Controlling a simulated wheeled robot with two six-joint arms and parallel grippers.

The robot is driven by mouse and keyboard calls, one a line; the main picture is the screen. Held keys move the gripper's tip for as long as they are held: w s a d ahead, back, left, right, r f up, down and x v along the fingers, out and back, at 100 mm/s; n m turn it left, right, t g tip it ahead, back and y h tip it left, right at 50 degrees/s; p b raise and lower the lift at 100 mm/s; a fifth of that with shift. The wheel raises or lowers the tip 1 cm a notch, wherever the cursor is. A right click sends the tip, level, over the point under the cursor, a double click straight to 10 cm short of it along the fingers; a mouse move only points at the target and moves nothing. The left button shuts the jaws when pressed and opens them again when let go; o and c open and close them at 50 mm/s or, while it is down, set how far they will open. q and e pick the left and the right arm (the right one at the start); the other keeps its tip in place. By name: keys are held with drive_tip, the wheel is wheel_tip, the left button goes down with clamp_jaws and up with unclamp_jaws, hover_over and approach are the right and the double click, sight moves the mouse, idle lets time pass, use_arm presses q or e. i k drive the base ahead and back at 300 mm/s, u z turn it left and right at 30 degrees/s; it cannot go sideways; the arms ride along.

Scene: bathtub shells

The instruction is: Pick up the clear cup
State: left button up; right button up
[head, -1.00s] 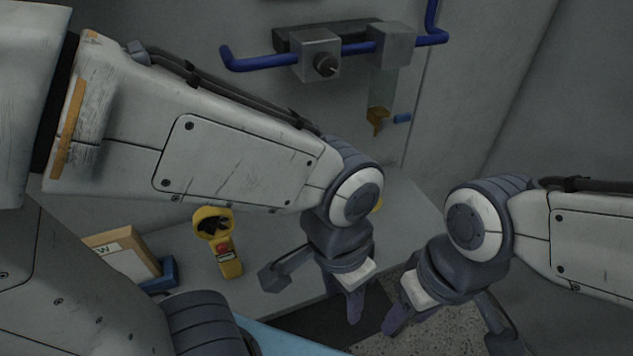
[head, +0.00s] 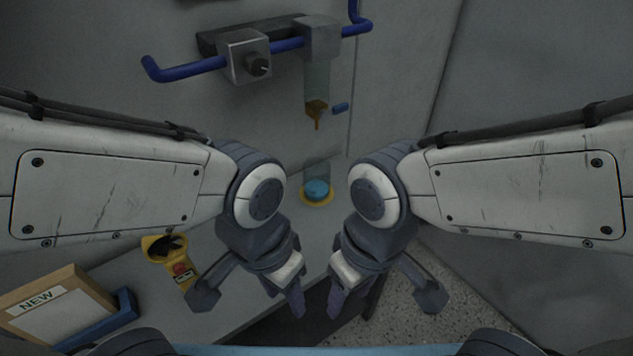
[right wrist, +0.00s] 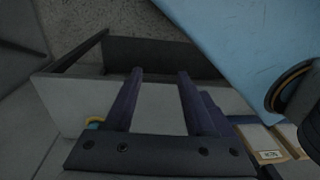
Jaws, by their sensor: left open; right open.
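A clear cup (head: 317,172) stands upright on a yellow ring on the grey counter, seen in the head view between my two wrists. Something blue shows at its bottom. My left gripper (head: 250,298) is open and empty, to the lower left of the cup and apart from it. My right gripper (head: 384,298) is open and empty, to the lower right of it. In the right wrist view the right gripper (right wrist: 160,78) has nothing between its fingers; a small yellow and blue bit, perhaps the ring and cup, shows at the left, partly hidden by the gripper.
Above the cup, a clear tube with an orange spout (head: 316,110) hangs from a wall fixture with a blue pipe (head: 190,70). A yellow device with a red button (head: 180,268) and a "NEW" framed board (head: 58,308) with a blue tray (head: 124,308) lie left on the counter.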

sight(315, 170)
drive_tip(key=k, duration=0.5)
drive_tip(key=z, duration=1.15)
drive_tip(key=i, duration=1.15)
drive_tip(key=u, duration=2.25)
